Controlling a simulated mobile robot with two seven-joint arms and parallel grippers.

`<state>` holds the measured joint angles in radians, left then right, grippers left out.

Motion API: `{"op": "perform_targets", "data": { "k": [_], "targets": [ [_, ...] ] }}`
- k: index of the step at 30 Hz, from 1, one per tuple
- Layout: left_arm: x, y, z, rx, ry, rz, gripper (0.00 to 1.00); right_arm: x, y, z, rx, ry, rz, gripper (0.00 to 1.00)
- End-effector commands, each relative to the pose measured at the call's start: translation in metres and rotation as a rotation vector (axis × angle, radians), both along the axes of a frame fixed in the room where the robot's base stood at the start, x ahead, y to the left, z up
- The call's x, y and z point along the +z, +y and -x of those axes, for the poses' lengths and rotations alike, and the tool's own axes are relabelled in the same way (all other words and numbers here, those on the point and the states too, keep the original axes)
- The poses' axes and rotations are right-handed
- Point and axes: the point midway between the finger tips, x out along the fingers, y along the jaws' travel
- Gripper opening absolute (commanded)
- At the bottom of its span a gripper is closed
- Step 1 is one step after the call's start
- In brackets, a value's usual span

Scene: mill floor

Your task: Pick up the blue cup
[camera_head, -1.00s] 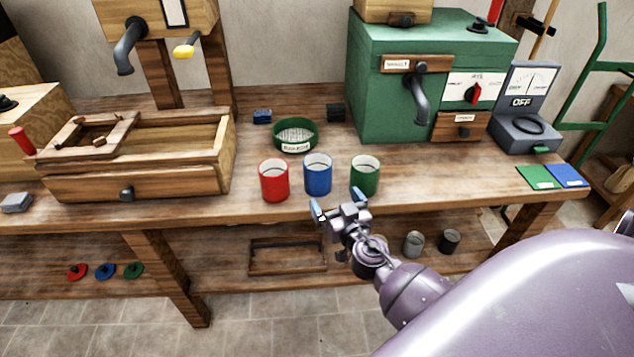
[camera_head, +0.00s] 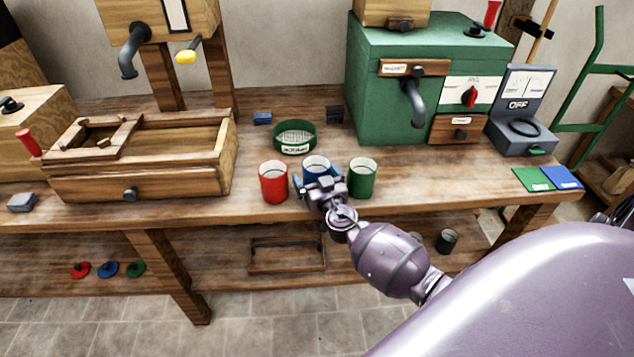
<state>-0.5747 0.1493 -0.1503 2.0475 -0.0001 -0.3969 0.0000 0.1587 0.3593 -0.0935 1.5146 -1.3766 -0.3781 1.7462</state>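The blue cup (camera_head: 316,166) stands upright on the wooden workbench between the red cup (camera_head: 273,183) and the green cup (camera_head: 363,179). My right gripper (camera_head: 320,180) is in front of the blue cup and hides its lower part. Its fingers are spread apart, the left one showing in the gap between the red and blue cups. The right finger is partly hidden against the blue and green cups, and I cannot tell whether either finger touches the blue cup. My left gripper is not in view.
A green-rimmed sieve (camera_head: 294,137) sits behind the cups. A wooden tray box (camera_head: 140,170) stands at left, a green machine (camera_head: 385,95) at back right. A grey gauge (camera_head: 521,120) and green and blue cards (camera_head: 547,179) are at right. The red and green cups leave narrow gaps.

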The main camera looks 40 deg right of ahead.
Motion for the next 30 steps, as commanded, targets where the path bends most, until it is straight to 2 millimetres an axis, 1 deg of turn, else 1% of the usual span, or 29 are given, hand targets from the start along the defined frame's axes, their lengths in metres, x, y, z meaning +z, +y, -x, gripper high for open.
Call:
{"op": "perform_targets", "data": {
  "k": [5,6,8,15,17,24,29,30],
  "targets": [
    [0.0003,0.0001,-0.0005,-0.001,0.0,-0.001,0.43,-0.0004,-0.0001,-0.0002,0.0,0.0,0.0,1.0],
    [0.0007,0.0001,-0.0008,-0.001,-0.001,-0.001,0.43,-0.0004,-0.0001,-0.0002,0.0,0.001,0.0,0.98],
    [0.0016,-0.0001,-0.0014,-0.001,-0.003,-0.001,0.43,-0.0004,-0.0001,-0.0001,0.0,0.001,0.0,0.89],
    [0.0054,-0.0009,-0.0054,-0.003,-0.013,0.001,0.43,-0.0003,-0.0001,0.0,0.0,0.0,0.0,0.53],
    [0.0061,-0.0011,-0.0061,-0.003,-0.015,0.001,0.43,-0.0003,-0.0001,0.0,0.0,0.0,0.0,0.45],
    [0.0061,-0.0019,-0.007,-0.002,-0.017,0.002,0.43,0.0002,0.0,-0.0001,0.0,0.0,-0.001,0.44],
    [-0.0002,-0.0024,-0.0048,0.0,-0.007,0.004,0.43,0.0002,0.0003,0.0001,0.001,-0.001,-0.002,0.44],
    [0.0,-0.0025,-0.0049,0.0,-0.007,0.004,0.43,-0.0004,0.001,0.0048,0.0,0.002,-0.003,0.44]
  ]
}}
